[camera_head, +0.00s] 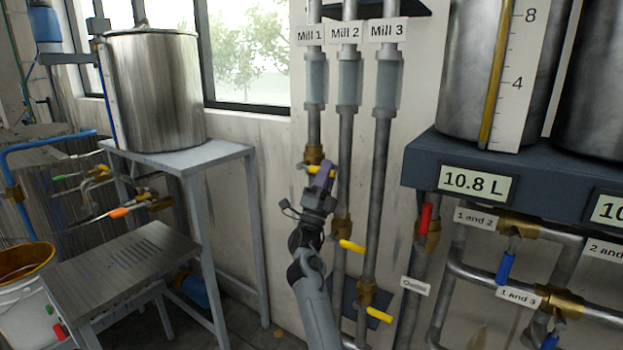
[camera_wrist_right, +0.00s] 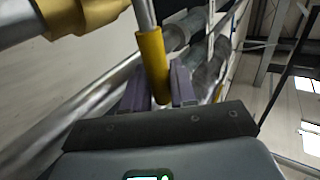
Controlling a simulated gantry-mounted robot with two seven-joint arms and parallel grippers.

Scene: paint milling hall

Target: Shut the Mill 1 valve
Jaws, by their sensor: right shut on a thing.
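The Mill 1 valve is a brass body (camera_head: 314,154) on the leftmost pipe, under the "Mill 1" label (camera_head: 310,35). Its yellow handle (camera_head: 312,169) is partly hidden by my right gripper (camera_head: 322,177). What shows of the handle lies across the pipe. In the right wrist view the yellow handle (camera_wrist_right: 152,62) runs between the two purple fingers of the right gripper (camera_wrist_right: 158,92), which is shut on it. The brass valve body (camera_wrist_right: 82,12) shows at the upper left there. My left gripper is in neither view.
The Mill 2 valve handle (camera_head: 351,246) and Mill 3 valve handle (camera_head: 379,315) are yellow and stick out sideways, lower on neighbouring pipes. A red-handled valve (camera_head: 426,218) and blue-handled valves are to the right. A steel tank (camera_head: 155,95) stands on a table at left.

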